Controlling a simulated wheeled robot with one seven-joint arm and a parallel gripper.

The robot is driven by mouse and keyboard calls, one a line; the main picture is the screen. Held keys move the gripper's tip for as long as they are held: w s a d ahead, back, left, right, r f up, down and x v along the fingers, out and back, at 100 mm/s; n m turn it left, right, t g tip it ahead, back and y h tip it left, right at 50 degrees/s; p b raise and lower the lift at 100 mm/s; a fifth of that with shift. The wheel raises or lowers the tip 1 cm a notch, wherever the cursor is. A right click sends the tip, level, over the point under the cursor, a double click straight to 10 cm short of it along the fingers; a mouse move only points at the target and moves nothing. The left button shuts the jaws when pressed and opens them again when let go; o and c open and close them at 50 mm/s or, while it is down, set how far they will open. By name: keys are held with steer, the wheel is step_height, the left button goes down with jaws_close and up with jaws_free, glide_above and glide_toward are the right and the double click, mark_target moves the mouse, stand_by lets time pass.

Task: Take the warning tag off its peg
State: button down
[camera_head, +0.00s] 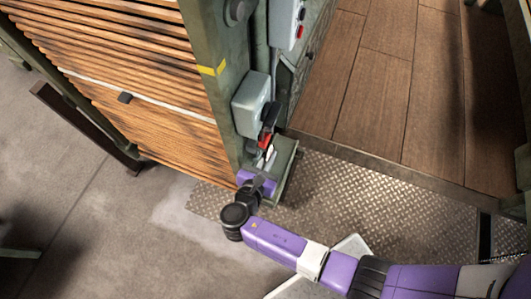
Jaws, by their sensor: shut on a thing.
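The warning tag (265,141) shows as a small red piece with a pale part below it, beside the grey box on the green post. My gripper (266,158) reaches up to it from below and is shut on the tag. The tag is small here and partly covered by the gripper. The peg cannot be made out clearly; a dark fitting (270,113) sits just above the tag at the box's right side. Whether the tag is still around its peg cannot be told.
The grey box (250,104) and green post (207,50) stand close to my gripper. A wooden slatted panel (140,70) is at left. A control box with a red button (299,31) is above. Tread plate (345,195) and a plank floor (390,90) lie right.

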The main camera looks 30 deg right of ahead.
steer(key=s+d+p, duration=0.4)
steer(key=s, duration=0.2)
steer(key=shift+s+d, duration=0.2)
steer(key=shift+d, duration=0.1)
stand_by(0.9)
